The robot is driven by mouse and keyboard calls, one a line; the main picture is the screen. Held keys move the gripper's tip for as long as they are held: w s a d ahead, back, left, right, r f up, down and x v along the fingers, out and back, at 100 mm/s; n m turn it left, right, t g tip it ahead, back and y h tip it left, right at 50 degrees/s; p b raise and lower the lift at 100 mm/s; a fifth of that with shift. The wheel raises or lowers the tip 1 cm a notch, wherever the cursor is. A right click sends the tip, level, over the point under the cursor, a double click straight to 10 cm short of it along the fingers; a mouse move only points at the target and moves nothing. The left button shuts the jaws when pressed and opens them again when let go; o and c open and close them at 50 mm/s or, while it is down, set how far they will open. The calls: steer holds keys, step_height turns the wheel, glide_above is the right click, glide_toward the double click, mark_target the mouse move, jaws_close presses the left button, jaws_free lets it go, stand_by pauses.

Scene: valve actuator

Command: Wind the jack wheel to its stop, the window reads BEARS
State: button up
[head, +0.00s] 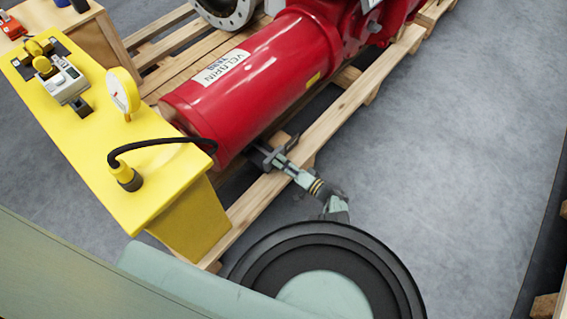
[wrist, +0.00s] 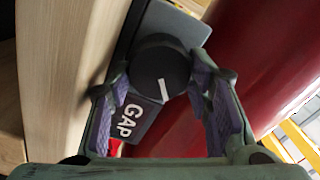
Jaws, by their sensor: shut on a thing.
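The jack wheel (wrist: 163,65) is a round black knob with a white line on its face, seen in the wrist view on a dark grey block. The window (wrist: 127,121) beside it reads GAP in white letters. My gripper (wrist: 160,88) has one finger on each side of the wheel and is shut on it. In the head view, my gripper (head: 273,157) is low beside the near end of the red actuator (head: 250,80), at the pallet's edge. The wheel is too small or hidden to make out there.
A yellow stand (head: 95,150) at the left carries a round gauge (head: 122,92), a grey handheld unit (head: 66,84) and a black hose (head: 165,141) that arches toward the actuator. The wooden pallet (head: 330,110) lies under the actuator.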

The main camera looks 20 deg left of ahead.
steer(key=o, duration=1.2)
steer(key=shift+c, duration=0.2)
